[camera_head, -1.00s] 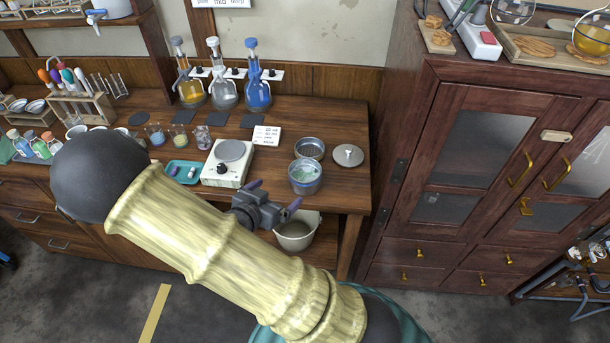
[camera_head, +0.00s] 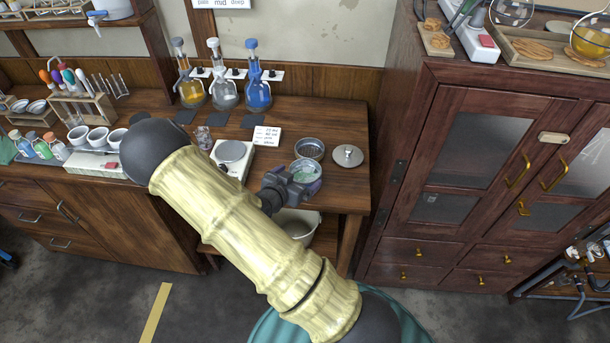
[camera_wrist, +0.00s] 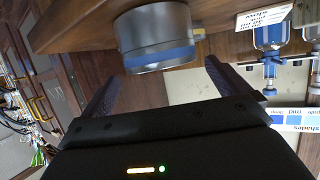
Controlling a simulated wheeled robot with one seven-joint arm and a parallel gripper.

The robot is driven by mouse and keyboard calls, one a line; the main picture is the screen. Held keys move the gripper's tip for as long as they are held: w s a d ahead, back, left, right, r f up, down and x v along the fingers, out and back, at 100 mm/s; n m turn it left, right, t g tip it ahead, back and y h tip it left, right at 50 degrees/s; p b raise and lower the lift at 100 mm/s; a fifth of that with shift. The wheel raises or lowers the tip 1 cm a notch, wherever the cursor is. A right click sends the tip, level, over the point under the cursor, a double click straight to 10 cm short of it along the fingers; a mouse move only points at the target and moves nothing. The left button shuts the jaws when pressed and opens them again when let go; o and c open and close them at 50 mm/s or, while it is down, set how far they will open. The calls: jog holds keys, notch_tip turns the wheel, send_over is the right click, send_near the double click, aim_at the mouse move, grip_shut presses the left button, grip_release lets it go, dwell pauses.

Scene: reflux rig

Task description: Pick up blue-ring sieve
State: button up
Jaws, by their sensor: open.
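The blue-ring sieve (camera_head: 307,170) stands near the right front of the wooden bench. It is a round metal vessel with something pale green showing inside its top. In the wrist view its metal side and blue band (camera_wrist: 163,56) lie just beyond the fingertips, roughly between them. My gripper (camera_head: 297,184) is at the sieve's near left side and partly covers it in the head view. In the wrist view my gripper (camera_wrist: 160,78) has its two dark fingers spread apart with nothing between them.
A second metal sieve (camera_head: 310,148) stands close behind, and a round lid (camera_head: 348,155) lies to the right. A white scale (camera_head: 231,152) and a card (camera_head: 267,135) are to the left. A pale bucket (camera_head: 298,225) sits below the bench top. A tall cabinet (camera_head: 470,170) stands right.

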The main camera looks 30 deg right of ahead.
aim_at(312, 165)
jog(key=p+x, duration=0.2)
jog(key=x, duration=0.3)
jog(key=shift+w+d+r, duration=0.1)
jog(key=shift+w+d, duration=0.05)
jog(key=shift+d, duration=0.05)
jog(key=shift+c, duration=0.2)
jog(key=c, duration=0.7)
